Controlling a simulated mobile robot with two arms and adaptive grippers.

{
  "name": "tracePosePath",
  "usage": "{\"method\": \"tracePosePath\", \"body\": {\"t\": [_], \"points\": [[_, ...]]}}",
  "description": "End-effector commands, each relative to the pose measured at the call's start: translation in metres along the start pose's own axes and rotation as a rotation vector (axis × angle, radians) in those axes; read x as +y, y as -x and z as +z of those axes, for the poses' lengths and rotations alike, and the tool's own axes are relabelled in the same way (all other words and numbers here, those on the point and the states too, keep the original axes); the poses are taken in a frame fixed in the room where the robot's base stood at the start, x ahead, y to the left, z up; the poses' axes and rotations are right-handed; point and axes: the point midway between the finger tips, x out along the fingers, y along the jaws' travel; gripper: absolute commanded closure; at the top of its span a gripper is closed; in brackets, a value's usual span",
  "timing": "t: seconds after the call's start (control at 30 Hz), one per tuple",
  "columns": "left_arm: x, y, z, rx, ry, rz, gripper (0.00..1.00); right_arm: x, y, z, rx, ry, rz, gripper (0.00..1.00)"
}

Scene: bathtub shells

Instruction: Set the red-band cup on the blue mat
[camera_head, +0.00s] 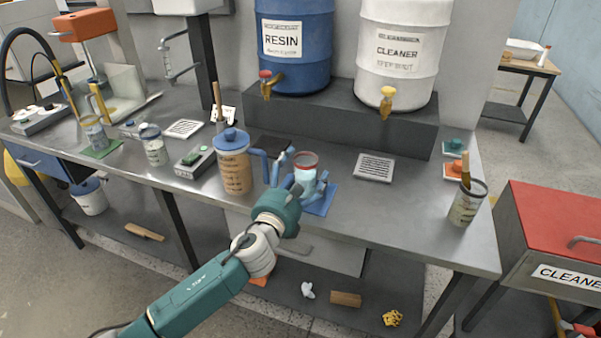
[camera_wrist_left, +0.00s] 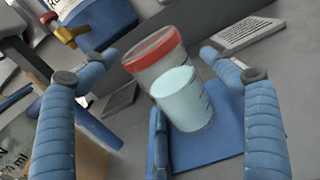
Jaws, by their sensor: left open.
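The red-band cup (camera_head: 306,167) is clear, with a red rim band and pale blue content. It stands at the back of the blue mat (camera_head: 320,205) on the steel bench. My left gripper (camera_head: 297,180) is open, with its blue fingers spread around the cup. In the left wrist view the cup (camera_wrist_left: 172,85) is between the fingers, with a gap to the two outer ones. Its base overlaps the mat (camera_wrist_left: 222,125) there.
A blue-lidded jar (camera_head: 234,165) of tan content stands close left of my gripper. The resin drum (camera_head: 294,60) and cleaner drum (camera_head: 402,75) stand on a grey riser behind. A drain plate (camera_head: 374,168) and a brush cup (camera_head: 467,204) are to the right. Bench between these is clear.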

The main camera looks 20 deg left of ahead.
Motion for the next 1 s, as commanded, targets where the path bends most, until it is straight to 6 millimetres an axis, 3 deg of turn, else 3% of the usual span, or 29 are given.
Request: {"method": "tracePosePath", "body": {"t": [0.13, 0.23, 0.7, 1.0], "points": [[0.0, 0.0, 0.006, -0.001, 0.0, 0.0, 0.15, 0.0, 0.004, 0.0, 0.0, -0.001, 0.0, 1.0], [0.0, 0.013, 0.002, 0.002, -0.001, -0.001, 0.15, 0.0, 0.001, 0.0, 0.0, -0.001, 0.0, 1.0], [0.0, 0.105, 0.001, 0.002, 0.0, -0.001, 0.15, -0.002, -0.006, 0.0, 0.001, -0.003, -0.002, 1.0], [0.0, 0.12, 0.003, 0.0, 0.0, 0.001, 0.15, -0.004, -0.007, -0.001, 0.002, -0.003, -0.004, 1.0]]}}
